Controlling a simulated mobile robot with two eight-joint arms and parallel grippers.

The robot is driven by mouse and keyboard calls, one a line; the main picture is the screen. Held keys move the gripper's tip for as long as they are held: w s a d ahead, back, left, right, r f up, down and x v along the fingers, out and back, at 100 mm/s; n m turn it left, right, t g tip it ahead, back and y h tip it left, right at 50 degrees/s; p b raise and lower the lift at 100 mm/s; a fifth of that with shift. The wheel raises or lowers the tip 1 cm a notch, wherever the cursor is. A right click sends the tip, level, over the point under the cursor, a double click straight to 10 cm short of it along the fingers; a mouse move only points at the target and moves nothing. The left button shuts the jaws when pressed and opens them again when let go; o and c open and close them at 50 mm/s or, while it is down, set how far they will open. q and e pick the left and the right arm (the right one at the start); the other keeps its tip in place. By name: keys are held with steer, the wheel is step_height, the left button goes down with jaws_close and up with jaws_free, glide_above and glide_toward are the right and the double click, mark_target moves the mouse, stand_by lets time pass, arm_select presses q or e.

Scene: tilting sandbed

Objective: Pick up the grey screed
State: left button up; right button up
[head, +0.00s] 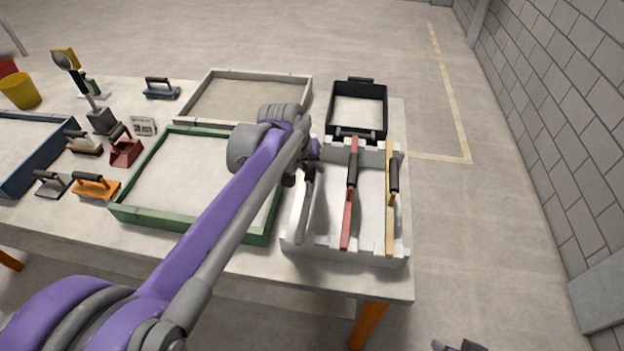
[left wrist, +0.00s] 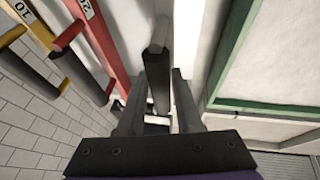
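The grey screed (head: 301,212) stands on edge at the left of a white notched rack (head: 345,253), with a dark handle on top. My left gripper (head: 308,172) is over this handle, partly hidden by its own arm in the head view. In the left wrist view its two fingers (left wrist: 159,100) are on either side of the dark handle (left wrist: 158,65), with narrow gaps visible, so it looks open. Only a small piece of my right arm (head: 460,347) shows at the bottom edge; its fingers are not clear.
A red screed (head: 347,215) and a yellow screed (head: 390,225) stand right of the grey one. A green-framed sandbed (head: 160,217) is left of the rack. A black tray (head: 384,110) is behind. Hand tools and a yellow bucket (head: 20,91) are at the left.

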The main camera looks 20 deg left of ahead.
arm_select(q)
jaws_close()
step_height(320, 180, up, 10)
steer(key=shift+r+p, duration=0.1)
steer(key=shift+p, duration=0.45)
jaws_free()
jaws_close()
